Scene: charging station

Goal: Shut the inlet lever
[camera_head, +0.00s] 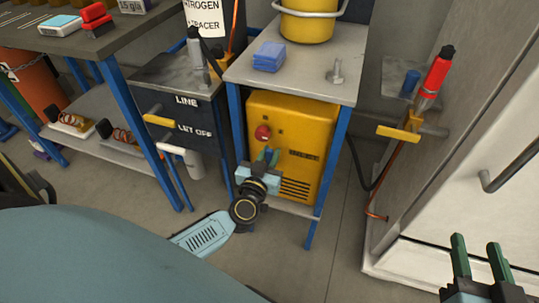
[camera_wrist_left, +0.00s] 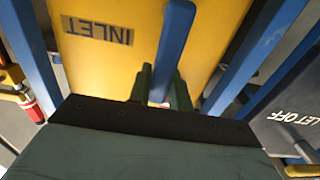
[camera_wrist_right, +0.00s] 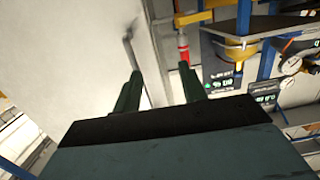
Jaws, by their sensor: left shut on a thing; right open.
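The yellow machine (camera_head: 300,130) stands on the lower shelf of a blue-legged stand. In the left wrist view its INLET label (camera_wrist_left: 97,30) appears upside down. A blue lever (camera_wrist_left: 176,40) crosses in front of the yellow face, and its end lies between my left fingers. My left gripper (camera_wrist_left: 163,80) is shut on this lever. In the head view the left gripper (camera_head: 268,157) is at the machine's front, below a red knob (camera_head: 263,132), and hides part of the lever. My right gripper (camera_head: 477,246) is open and empty at the lower right, away from the machine.
Another yellow lever (camera_head: 158,120) is near the LINE LET OFF panel (camera_head: 185,112). Blue stand legs (camera_head: 328,190) flank the machine.

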